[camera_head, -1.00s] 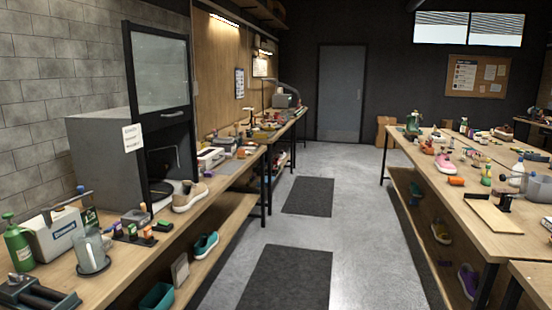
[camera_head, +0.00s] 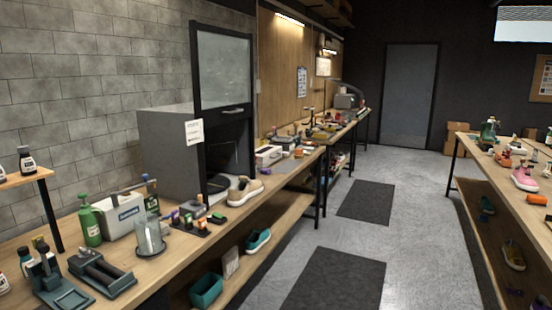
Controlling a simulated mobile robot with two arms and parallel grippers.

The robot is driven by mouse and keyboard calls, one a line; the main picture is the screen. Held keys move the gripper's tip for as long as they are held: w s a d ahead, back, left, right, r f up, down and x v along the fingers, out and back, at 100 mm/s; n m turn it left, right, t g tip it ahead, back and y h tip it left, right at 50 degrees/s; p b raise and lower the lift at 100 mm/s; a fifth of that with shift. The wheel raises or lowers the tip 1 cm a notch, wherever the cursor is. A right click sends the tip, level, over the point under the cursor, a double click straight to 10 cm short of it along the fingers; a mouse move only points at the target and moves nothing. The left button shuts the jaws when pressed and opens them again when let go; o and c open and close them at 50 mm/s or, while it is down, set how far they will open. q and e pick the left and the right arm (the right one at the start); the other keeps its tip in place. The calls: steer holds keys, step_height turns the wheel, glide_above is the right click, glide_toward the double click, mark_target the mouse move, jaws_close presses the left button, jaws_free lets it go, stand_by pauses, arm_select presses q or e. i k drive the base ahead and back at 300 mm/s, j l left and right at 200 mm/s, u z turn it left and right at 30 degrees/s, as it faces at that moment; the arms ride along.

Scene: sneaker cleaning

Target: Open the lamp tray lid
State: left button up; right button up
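No lamp tray or lid can be made out for certain in the head view. A white box (camera_head: 121,219) with dark lettering and a dark bar-like handle stands on the left workbench (camera_head: 172,262). A grey cabinet (camera_head: 166,155) with a raised glass door (camera_head: 224,70) stands behind it on the same bench. Far along the left side, a grey device (camera_head: 345,101) with a curved arm stands on the bench, too small to tell what it is. Neither of my grippers is in view.
A green bottle (camera_head: 90,222), a clear cylinder (camera_head: 150,238) and a dark clamp-like tool (camera_head: 102,272) crowd the near left bench. A beige sneaker (camera_head: 245,190) lies by the cabinet. The floor aisle (camera_head: 405,215) with dark mats (camera_head: 335,282) is clear between the benches.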

mark_target(267, 153)
steer(key=i+l, duration=0.35)
steer(key=i, duration=0.15)
steer(key=i+l, duration=0.3)
steer(key=i, duration=0.25)
steer(key=i+l, duration=0.35)
steer(key=i, duration=0.15)
steer(key=i+l, duration=0.35)
steer(key=i, duration=0.2)
steer(key=i+l+z, duration=0.1)
steer(key=i+l, duration=0.2)
steer(key=i, duration=0.2)
